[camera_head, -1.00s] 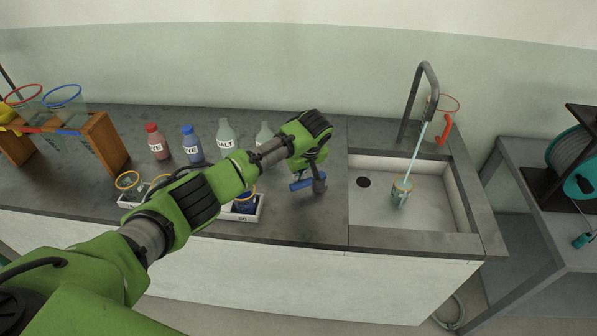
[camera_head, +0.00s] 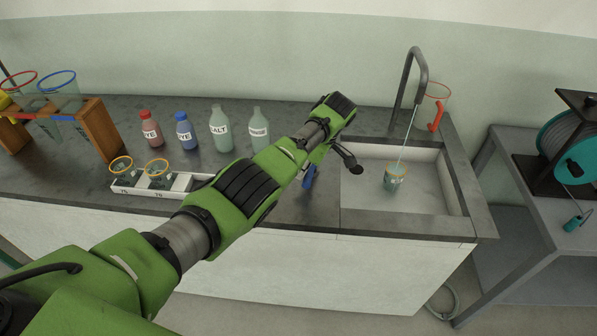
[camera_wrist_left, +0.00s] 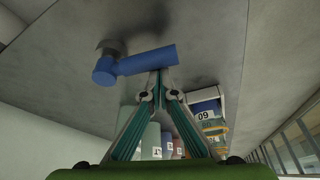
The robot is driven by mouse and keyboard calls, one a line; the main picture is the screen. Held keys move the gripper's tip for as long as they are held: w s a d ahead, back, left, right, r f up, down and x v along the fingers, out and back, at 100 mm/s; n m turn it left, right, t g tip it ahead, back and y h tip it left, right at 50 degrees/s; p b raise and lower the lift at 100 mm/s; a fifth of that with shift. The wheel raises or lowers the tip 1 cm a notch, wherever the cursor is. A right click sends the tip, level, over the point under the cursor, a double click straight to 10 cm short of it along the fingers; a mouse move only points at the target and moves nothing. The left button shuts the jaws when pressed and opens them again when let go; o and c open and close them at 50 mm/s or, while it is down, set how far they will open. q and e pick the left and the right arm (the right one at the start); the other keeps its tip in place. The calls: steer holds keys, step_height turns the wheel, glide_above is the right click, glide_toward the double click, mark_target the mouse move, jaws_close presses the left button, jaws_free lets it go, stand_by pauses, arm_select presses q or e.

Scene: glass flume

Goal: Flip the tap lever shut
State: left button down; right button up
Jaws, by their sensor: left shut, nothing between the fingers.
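The tap (camera_head: 412,75) is a dark bent spout at the back of the sink. A red lever (camera_head: 436,115) hangs beside it on the right. A pale stream runs from the spout into a yellow-rimmed cup (camera_head: 394,180) in the sink. My left gripper (camera_wrist_left: 158,86) is shut and empty in the wrist view. In the head view its arm reaches to the sink's left edge, well left of the red lever, and hides most of the fingers. A blue bar (camera_wrist_left: 148,60) lies across beyond the fingertips; I cannot tell whether they touch. My right gripper is out of view.
Several labelled bottles (camera_head: 221,130) stand on the counter left of the sink (camera_head: 352,205). A white tray (camera_head: 196,184) holds yellow-rimmed beakers. A wooden stand (camera_head: 97,130) is at the far left. A teal reel (camera_head: 567,150) stands on a side table at right.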

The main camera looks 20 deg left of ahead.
arm_select(q)
steer(key=shift+d, duration=0.75)
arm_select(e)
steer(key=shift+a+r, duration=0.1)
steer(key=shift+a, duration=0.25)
